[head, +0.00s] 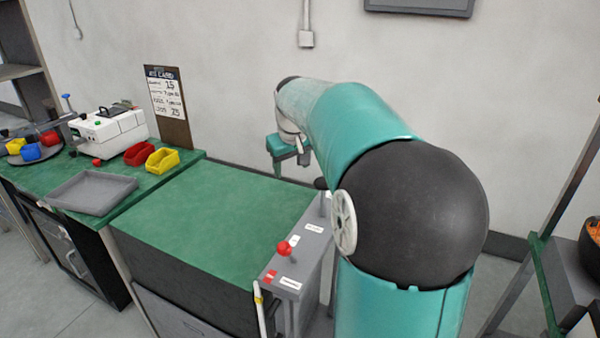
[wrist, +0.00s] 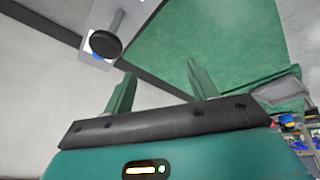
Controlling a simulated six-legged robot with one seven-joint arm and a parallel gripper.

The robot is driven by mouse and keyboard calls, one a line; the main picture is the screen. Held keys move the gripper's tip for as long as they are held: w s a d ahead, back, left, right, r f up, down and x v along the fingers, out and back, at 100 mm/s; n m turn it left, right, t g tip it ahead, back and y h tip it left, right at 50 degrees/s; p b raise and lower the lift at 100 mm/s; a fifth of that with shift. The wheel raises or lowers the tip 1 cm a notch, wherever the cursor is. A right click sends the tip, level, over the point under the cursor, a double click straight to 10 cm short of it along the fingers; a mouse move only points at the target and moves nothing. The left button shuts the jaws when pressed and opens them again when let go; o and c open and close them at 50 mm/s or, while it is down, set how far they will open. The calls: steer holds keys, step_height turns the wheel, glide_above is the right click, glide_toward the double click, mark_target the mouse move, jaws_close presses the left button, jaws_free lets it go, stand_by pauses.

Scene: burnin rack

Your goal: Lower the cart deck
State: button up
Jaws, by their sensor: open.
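The cart deck (head: 220,215) is a flat green top in the middle of the head view. It also fills the upper right of the wrist view (wrist: 230,38). A grey control panel (head: 305,262) runs along its right side. On the panel are a red ball knob (head: 284,248) near the front and a black knob (head: 321,184) farther back, partly beside my arm. The black knob (wrist: 105,44) on a metal stem shows in the wrist view, beyond and left of the fingers. My gripper (wrist: 162,84) is open and empty, apart from both knobs. It hangs over the deck's far end.
A green bench (head: 125,208) at the left holds a grey tray (head: 92,192), red and yellow bins (head: 162,160), a white machine (head: 108,132) and a sign board (head: 167,105). A rack (head: 545,285) stands at the right. The deck is bare.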

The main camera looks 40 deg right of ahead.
steer(key=shift+m, duration=0.4)
steer(key=d, duration=0.3)
steer(key=d+f, duration=0.1)
steer(key=d, duration=0.3)
steer(key=w+d, duration=0.1)
steer(key=d, duration=0.3)
steer(key=shift+f, duration=0.4)
steer(key=s+d+f+m, duration=0.1)
steer(key=s+d+f, duration=0.1)
steer(key=d, duration=0.7)
steer(key=shift+t+y, duration=0.3)
steer(key=x, duration=1.3)
steer(key=shift+w+d+f, duration=0.1)
steer(key=shift+w+f, duration=0.15)
steer(key=c, duration=1)
